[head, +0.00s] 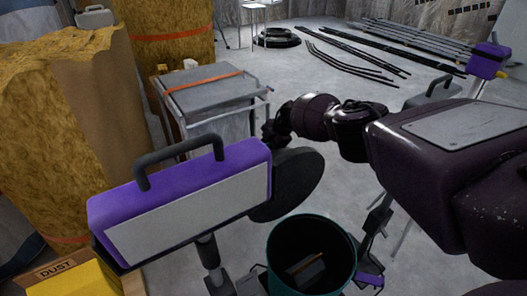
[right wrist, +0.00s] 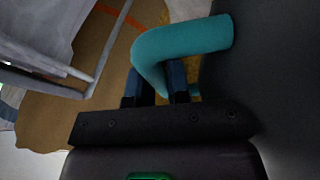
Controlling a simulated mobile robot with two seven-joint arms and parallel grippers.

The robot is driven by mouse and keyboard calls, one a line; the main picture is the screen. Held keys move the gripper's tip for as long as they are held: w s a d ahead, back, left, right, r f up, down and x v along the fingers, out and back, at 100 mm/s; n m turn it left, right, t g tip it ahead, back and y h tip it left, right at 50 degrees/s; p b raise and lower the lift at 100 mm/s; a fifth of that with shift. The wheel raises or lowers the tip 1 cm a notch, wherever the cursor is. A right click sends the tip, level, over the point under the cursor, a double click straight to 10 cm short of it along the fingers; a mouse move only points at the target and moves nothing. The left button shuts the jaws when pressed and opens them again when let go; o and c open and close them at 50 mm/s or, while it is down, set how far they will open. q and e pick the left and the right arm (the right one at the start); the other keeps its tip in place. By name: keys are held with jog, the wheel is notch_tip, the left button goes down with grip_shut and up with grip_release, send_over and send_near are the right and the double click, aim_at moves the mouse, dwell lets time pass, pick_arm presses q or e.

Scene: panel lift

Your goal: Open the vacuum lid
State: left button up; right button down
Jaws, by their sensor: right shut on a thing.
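The vacuum drum (head: 268,255) is a teal, round, open-topped container at the bottom centre of the head view. A brownish object (head: 305,268) shows inside it. The lid (head: 288,185) is a dark disc, tilted and held clear above the drum's far rim. Its bent teal handle (right wrist: 185,42) shows in the right wrist view. My right gripper (right wrist: 157,86) is shut on that handle, with blue fingers on either side of it. In the head view the gripper (head: 272,133) is small and dark above the lid. My left gripper is not in view.
A purple work light (head: 180,185) with a black handle stands close, left of the drum. A grey cart (head: 205,95) stands behind. Yellow insulation rolls (head: 50,110) fill the left. A yellow DUST box (head: 65,280) is at bottom left. Pipes (head: 400,50) lie on the far floor.

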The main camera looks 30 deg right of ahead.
pick_arm(q)
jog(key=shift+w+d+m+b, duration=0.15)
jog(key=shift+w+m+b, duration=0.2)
jog(key=shift+b, duration=0.35)
pick_arm(e)
jog(key=shift+w+a+f+g, duration=0.15)
jog(key=shift+w+f+g, duration=0.15)
jog(key=shift+w+f, duration=0.35)
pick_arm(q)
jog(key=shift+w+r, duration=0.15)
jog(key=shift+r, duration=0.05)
pick_arm(e)
jog(key=shift+w+r, duration=0.15)
jog(key=shift+r, duration=0.05)
jog(key=c, duration=1.4)
grip_release()
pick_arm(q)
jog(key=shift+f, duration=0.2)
